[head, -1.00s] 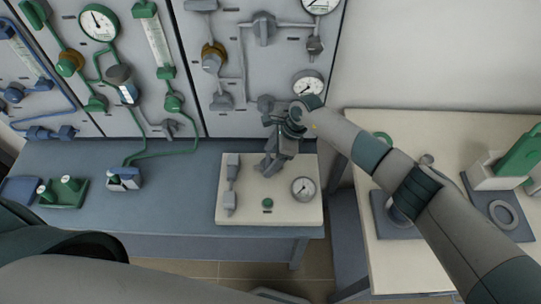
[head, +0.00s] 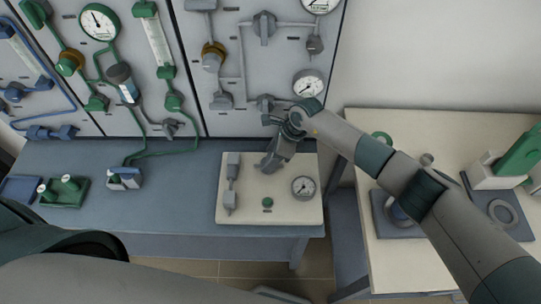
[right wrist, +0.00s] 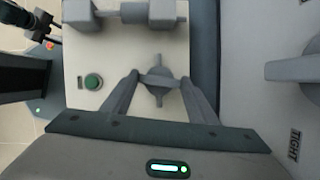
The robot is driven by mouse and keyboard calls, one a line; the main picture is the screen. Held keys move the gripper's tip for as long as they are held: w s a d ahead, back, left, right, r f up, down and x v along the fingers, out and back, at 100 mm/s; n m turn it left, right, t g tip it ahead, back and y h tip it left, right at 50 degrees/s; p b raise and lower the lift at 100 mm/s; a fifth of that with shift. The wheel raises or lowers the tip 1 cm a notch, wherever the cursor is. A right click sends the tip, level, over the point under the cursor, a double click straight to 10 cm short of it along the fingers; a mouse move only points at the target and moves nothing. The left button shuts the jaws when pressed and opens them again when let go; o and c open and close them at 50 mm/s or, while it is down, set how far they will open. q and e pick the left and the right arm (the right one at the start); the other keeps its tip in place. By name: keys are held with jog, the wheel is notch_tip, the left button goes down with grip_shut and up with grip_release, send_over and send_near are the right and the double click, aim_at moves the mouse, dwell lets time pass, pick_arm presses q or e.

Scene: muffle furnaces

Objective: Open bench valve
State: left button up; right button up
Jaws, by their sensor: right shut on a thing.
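The bench valve is a grey knob with a crossbar handle (right wrist: 158,82) on a cream bench panel (head: 244,217). It shows in the right wrist view between my fingers; in the head view my gripper hides it. My right gripper (head: 268,165) reaches down from the right onto the upper middle of the panel. In the right wrist view my right gripper (right wrist: 159,80) has its two fingers on either side of the handle, shut on it. My left gripper is out of view.
The panel also bears a green button (head: 267,203), a gauge (head: 303,187) and grey fittings (head: 231,170). Behind stand upright panels with gauges and valves (head: 265,104). A second table (head: 400,262) with several items is at the right.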

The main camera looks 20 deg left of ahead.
jog(key=m+t, duration=0.1)
jog(key=m, duration=0.1)
jog(key=m+t, duration=0.1)
jog(key=m, duration=0.2)
jog(key=shift+s, duration=0.2)
jog(key=m, duration=0.1)
jog(key=m+t, duration=0.1)
jog(key=m, duration=0.1)
jog(key=shift+s+a+f+m+h, duration=0.1)
jog(key=shift+a+m+h, duration=0.05)
jog(key=shift+m+h, duration=0.15)
jog(key=m+b, duration=0.1)
jog(key=m, duration=0.1)
jog(key=m+t+h+b, duration=0.1)
jog(key=m+b, duration=0.1)
jog(key=shift+a+m+t, duration=0.1)
jog(key=shift+m+t, duration=0.2)
jog(key=shift+s+m+h+b, duration=0.1)
jog(key=shift+m+h+b, duration=0.75)
jog(key=shift+m, duration=0.65)
jog(key=o, duration=1)
jog(key=shift+o, duration=0.2)
